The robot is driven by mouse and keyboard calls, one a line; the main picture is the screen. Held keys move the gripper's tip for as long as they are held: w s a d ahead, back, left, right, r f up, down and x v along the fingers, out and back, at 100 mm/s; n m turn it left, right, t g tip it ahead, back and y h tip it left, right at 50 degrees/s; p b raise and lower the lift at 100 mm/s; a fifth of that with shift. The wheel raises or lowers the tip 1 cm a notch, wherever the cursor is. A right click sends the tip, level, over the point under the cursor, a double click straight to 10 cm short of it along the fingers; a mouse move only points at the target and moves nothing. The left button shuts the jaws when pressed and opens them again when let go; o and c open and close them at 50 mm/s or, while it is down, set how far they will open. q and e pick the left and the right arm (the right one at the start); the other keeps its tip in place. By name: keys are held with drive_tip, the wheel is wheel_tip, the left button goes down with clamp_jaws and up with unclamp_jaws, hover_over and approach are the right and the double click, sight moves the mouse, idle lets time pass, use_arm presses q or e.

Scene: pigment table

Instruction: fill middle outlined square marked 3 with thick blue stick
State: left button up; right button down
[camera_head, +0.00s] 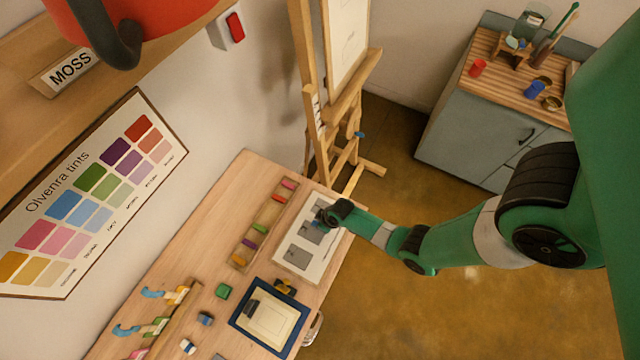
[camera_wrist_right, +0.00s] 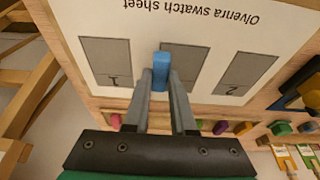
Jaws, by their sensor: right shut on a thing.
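The swatch sheet (camera_head: 318,263) lies on the table, and its printed side also shows in the right wrist view (camera_wrist_right: 140,20). It has three grey outlined squares in a row. In the wrist view the square marked 1 (camera_wrist_right: 105,58) is at left and the square marked 2 (camera_wrist_right: 240,75) at right. The middle square (camera_wrist_right: 190,65) lies between them, its mark hidden behind the stick and fingers. My right gripper (camera_wrist_right: 160,85) is shut on a blue stick (camera_wrist_right: 160,68) over the middle square. I cannot tell whether its tip touches the paper. My left gripper is out of view.
A wooden tray (camera_head: 244,246) with several coloured sticks lies left of the sheet. A dark blue framed pad (camera_head: 240,322), a green block (camera_head: 222,291) and small blocks lie nearer the front. An easel (camera_head: 306,70) stands beyond the table.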

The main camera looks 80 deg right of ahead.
sight(310, 240)
drive_tip(key=shift+f+b, duration=0.55)
drive_tip(key=shift+f, duration=0.1)
drive_tip(key=shift+w+a+r+p, duration=0.1)
drive_tip(key=shift+w+a+p, duration=0.1)
drive_tip(key=shift+a, duration=0.5)
drive_tip(key=shift+w+a+r+p, duration=0.1)
drive_tip(key=shift+w+a, duration=0.05)
drive_tip(key=shift+a, duration=0.5)
drive_tip(key=shift+f, duration=0.1)
drive_tip(key=shift+a, duration=0.15)
drive_tip(key=shift+w+a+f, duration=0.1)
drive_tip(key=shift+w+a, duration=0.1)
drive_tip(key=shift+a, duration=0.45)
drive_tip(key=shift+w+a, duration=0.2)
drive_tip(key=shift+a, duration=0.4)
drive_tip(key=shift+f, duration=0.1)
